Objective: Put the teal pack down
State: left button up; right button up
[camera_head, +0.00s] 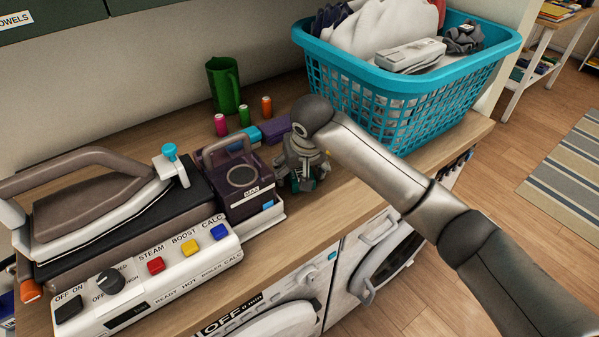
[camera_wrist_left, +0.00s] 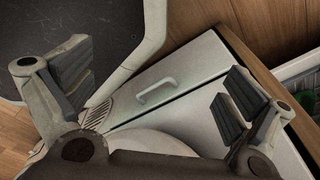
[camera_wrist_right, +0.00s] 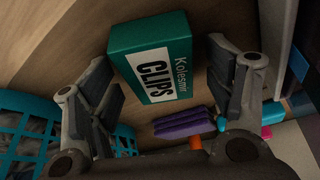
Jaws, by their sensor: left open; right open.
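The teal pack (camera_wrist_right: 152,62), a box with a white "CLIPS" label, shows in the right wrist view on the wooden surface, between the fingers of my right gripper (camera_wrist_right: 165,85). The fingers are apart, with gaps beside the pack. In the head view my right gripper (camera_head: 303,172) points down at the counter, between the iron station and the laundry basket, and mostly hides the pack. My left gripper (camera_wrist_left: 155,90) is open and empty in the left wrist view, over a white panel with a handle.
A teal laundry basket (camera_head: 405,105) stands right of my right gripper. The steam iron station (camera_head: 150,285) and its dark tank (camera_head: 240,180) stand left. A purple block (camera_head: 277,128), several small spools and a green mug (camera_head: 223,85) are behind. The counter's front edge is close.

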jog(key=c, duration=1.2)
jog(key=shift+r, duration=0.15)
